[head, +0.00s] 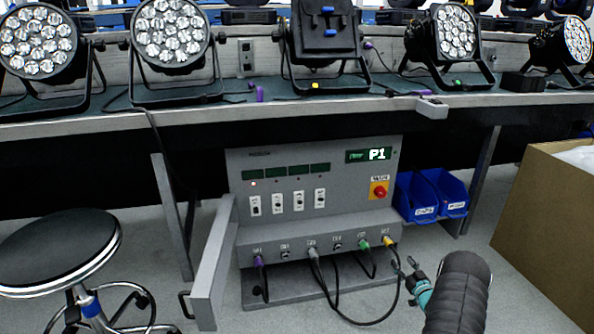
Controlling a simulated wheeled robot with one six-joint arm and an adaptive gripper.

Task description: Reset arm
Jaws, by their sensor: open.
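My gripper (408,268) shows at the lower right, at the end of my dark, sleeved arm with a teal band near the wrist. It is small in the picture; its jaws are open and I see nothing held in them. It is just right of and below the yellow plug (389,241) of a grey control box (290,225) under the bench. I cannot tell whether it touches the nearby black cable. The box has a lit "P1" display (377,154), a red button (380,190) and several white switches. A purple plug (258,261) and a green plug (363,245) sit in its lower row.
A grey door or panel (213,265) stands swung out at the box's left. A black stool (58,250) stands at lower left. Several par cans (170,32) line the bench (120,122).

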